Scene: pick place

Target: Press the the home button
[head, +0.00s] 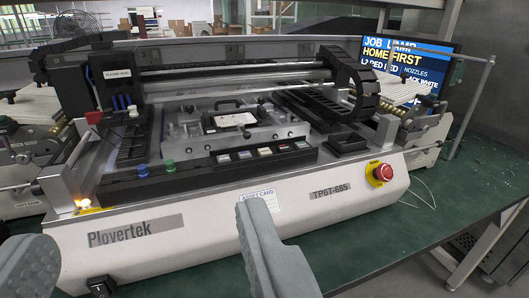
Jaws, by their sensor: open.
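A white Plovertek machine (200,235) fills the middle of the view. A black strip along its front carries a row of small square buttons (265,152), some pale, one reddish. Their labels are too small to read, so I cannot tell which is the home button. A blue round button (142,170) and a green round button (170,165) sit at the strip's left. My gripper (145,228) is open and empty, its two grey fingers wide apart in front of the machine. The right finger overlaps the lower front panel and partly covers a white asset card (262,198).
A red emergency stop (383,172) on a yellow plate is at the machine's front right. A lit amber lamp (83,204) is at the front left. A screen (408,65) behind reads "HOME FIRST". The green table (440,215) is mostly clear at right, with a thin cable.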

